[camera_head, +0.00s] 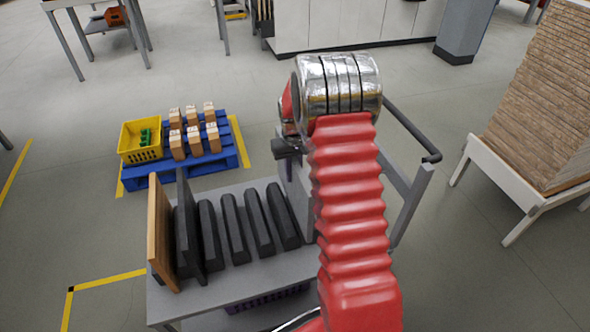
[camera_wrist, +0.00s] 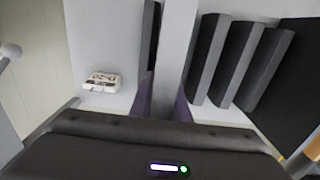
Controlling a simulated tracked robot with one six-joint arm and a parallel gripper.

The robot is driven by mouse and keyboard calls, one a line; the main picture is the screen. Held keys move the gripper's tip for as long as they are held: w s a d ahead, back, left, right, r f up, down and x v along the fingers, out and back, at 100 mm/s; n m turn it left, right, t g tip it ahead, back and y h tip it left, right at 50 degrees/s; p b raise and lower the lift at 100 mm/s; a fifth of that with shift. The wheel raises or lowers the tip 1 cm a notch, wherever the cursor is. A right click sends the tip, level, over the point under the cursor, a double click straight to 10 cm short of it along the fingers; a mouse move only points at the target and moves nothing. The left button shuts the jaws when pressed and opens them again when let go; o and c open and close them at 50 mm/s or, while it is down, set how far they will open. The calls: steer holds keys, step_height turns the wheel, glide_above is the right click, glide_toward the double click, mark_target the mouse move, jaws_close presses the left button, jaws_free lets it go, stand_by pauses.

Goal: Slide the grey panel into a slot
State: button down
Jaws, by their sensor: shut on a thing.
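The grey panel (camera_wrist: 174,62) shows edge-on in the wrist view, upright between the purple fingers of my gripper (camera_wrist: 163,106), which is shut on it. In the wrist view one black divider (camera_wrist: 150,38) lies to its left and several black dividers (camera_wrist: 207,60) to its right. In the head view a grey face (camera_head: 296,190), apparently the panel, shows beside my arm at the right end of the divider row (camera_head: 258,222). My arm hides the gripper there. The panel's lower edge is hidden, so I cannot tell whether it is inside a slot.
A wooden panel (camera_head: 160,235) and a dark panel (camera_head: 186,225) stand at the left end of the cart (camera_head: 215,290). A white labelled item (camera_wrist: 102,82) lies left of the panel. A blue pallet (camera_head: 215,162) with boxes stands behind, a wood stack (camera_head: 535,100) to the right.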

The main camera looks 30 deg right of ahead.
mark_target(293, 158)
steer(key=shift+f, duration=3.25)
steer(key=c, duration=1.7)
jaws_free()
steer(key=shift+o, duration=0.4)
steer(key=shift+f, duration=0.15)
step_height(293, 158, up, 14)
steer(key=shift+f, duration=0.1)
